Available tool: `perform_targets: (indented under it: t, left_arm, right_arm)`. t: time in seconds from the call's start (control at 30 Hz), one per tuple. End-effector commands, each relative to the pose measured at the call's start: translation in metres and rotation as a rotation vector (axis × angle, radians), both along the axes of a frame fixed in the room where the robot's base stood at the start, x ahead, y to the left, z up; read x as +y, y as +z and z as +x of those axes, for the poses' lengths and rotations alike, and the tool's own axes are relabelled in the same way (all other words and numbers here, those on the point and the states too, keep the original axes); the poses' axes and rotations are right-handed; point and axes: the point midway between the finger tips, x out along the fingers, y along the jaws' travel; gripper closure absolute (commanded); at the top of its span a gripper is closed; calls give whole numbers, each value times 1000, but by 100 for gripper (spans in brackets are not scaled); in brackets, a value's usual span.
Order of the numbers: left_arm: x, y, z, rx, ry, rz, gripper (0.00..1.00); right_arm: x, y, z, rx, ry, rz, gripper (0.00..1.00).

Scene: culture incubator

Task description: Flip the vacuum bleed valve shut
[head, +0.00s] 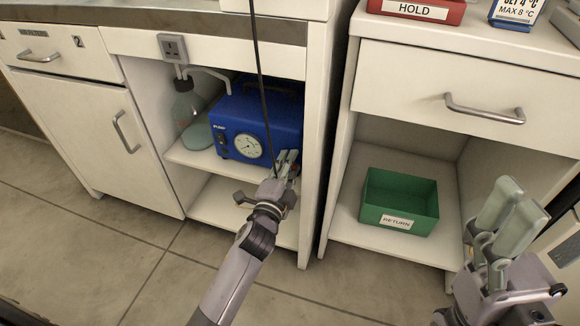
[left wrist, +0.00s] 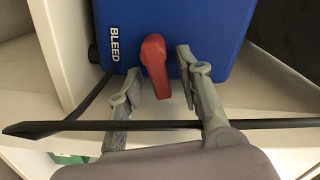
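The blue vacuum pump (head: 262,112), with a round gauge (head: 248,146) on its front, sits on the shelf of the open cabinet bay. In the left wrist view, the red bleed valve lever (left wrist: 155,62) stands out from the pump beside the word BLEED. My left gripper (head: 288,160) is at the pump's lower right corner in the head view. Its fingers are apart, one on each side of the lever, with gaps showing. The head view hides the lever behind my gripper. My right gripper (head: 519,197) is away at the lower right, with no object visible in it.
A black cable (head: 262,75) hangs in front of the pump and crosses the left wrist view over my fingers. A glass flask (head: 188,105) stands left of the pump. The cabinet's side panel (head: 314,150) is close on the right. A green RETURN bin (head: 400,200) sits further right.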

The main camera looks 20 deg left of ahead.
Motion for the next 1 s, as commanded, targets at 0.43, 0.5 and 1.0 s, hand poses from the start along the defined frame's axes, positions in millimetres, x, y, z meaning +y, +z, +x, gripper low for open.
perform_targets:
  t: [0.43, 0.5, 1.0]
  left_arm:
    - [0, 0, 0, 0, 0, 0, 81]
    - [0, 0, 0, 0, 0, 0, 86]
    - [0, 0, 0, 1, 0, -1, 100]
  right_arm:
    - [-1, 1, -1, -7, -1, 4, 28]
    - [-1, 1, -1, -6, -1, 4, 28]
    - [-1, -3, 0, 8, -1, 3, 28]
